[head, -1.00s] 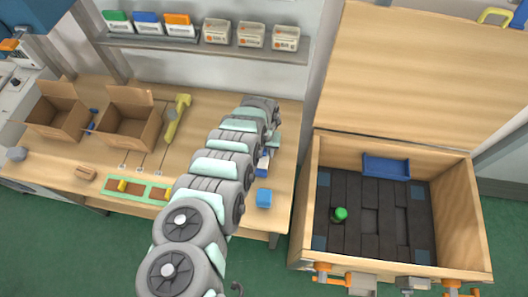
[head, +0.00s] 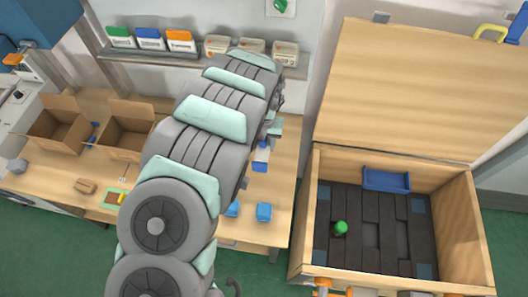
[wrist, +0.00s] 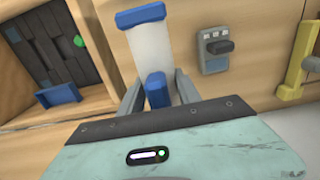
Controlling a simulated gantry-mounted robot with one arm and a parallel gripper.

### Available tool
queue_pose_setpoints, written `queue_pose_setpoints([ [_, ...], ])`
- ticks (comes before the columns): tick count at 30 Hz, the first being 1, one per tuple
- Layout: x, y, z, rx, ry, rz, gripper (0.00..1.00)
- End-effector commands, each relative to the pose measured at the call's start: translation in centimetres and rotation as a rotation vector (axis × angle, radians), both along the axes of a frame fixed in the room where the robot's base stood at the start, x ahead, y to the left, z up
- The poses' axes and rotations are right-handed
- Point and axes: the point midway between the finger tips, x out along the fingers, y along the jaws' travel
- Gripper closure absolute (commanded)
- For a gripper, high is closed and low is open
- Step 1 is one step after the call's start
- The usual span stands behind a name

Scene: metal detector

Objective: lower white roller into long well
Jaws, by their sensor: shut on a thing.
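The white roller (wrist: 152,48) with blue ends is between the two grey fingers of my gripper (wrist: 160,92) in the wrist view, and they are shut on it. In the head view the roller (head: 261,156) shows just past my arm, above the right end of the workbench, left of the crate. My gripper's fingers are hidden there. The open wooden crate (head: 306,225) holds a dark, blocky insert (head: 350,205) with recesses. A long narrow recess (head: 370,236) appears near its middle; its depth is unclear. The insert also shows at upper left in the wrist view (wrist: 55,48).
A green-topped item (head: 340,228) stands in the insert. A blue tray (head: 386,180) lies at the crate's back. The raised lid (head: 410,90) stands behind. Clamps (head: 322,287) line the front edge. Cardboard boxes (head: 125,145) stand left.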

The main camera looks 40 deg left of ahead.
Motion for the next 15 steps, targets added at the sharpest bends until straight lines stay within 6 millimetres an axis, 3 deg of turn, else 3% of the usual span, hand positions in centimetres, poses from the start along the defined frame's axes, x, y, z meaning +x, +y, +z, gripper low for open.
queue_pose_setpoints([
  [3,0.1,-0.2,2.5,-0.001,-0.001,0.000,1.00],
  [6,0.1,-0.1,3.2,-0.001,-0.001,0.000,1.00],
  [11,0.3,-0.3,3.7,-0.002,0.000,-0.008,1.00],
  [15,2.0,-1.5,3.2,-0.003,-0.001,-0.073,1.00],
])
